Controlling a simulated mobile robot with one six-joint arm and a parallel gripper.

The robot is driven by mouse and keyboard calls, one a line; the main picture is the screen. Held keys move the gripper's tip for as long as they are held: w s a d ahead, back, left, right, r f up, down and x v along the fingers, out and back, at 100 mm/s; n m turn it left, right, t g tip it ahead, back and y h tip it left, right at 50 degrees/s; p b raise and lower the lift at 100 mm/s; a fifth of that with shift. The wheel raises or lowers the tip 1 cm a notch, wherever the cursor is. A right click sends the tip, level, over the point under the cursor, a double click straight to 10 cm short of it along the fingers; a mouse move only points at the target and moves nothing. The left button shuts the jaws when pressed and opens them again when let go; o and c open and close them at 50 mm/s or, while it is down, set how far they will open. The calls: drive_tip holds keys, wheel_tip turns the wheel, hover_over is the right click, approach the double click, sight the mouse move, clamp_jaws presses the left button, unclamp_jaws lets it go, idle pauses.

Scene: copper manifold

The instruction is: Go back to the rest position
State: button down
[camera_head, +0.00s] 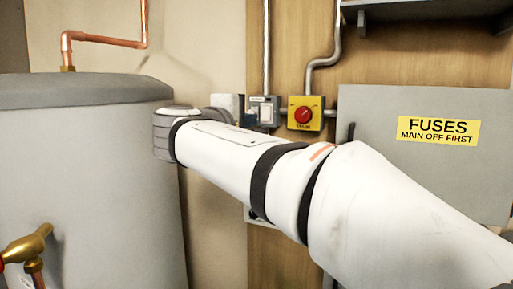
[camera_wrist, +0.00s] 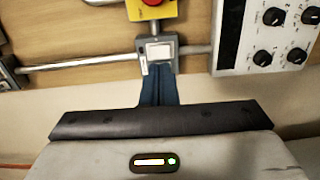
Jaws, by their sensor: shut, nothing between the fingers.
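My gripper (camera_wrist: 158,72) shows in the wrist view with its blue fingers together and nothing between them. The fingertips appear in front of the lower edge of a small grey switch box (camera_wrist: 158,49); I cannot tell whether they touch it. In the head view my white arm reaches from the lower right toward the wall, and its grey wrist end is beside the grey tank. Most of the gripper is hidden there behind the arm. The grey switch box (camera_head: 266,108) also shows in the head view, just past the arm.
A yellow box with a red knob (camera_head: 304,114) is right of the switch box. A grey fuse cabinet (camera_head: 370,115) stands at right, under a shelf (camera_head: 420,10). A grey tank (camera_head: 90,180) with a brass valve (camera_head: 28,245) fills the left. A knobbed white panel (camera_wrist: 228,50) is near.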

drive_tip(key=s+d+f+m+g+y, duration=0.1)
drive_tip(key=s+d+f+m+g, duration=0.2)
drive_tip(key=d+f, duration=0.6)
drive_tip(key=s+d+f+m+g, duration=0.1)
drive_tip(key=s+d+f+g, duration=0.1)
drive_tip(key=d+f+g, duration=0.6)
drive_tip(key=s+d+f+m+g+y, duration=0.1)
drive_tip(key=s+d+f+m+y, duration=0.1)
drive_tip(key=s+f, duration=0.7)
drive_tip(key=s+d+f+m+g+y, duration=0.1)
drive_tip(key=s+d+f+m+y, duration=0.1)
drive_tip(key=s+f+m+y, duration=0.2)
drive_tip(key=s+f+m, duration=0.3)
drive_tip(key=s+f, duration=0.3)
drive_tip(key=f, duration=0.4)
drive_tip(key=shift+s, duration=0.25)
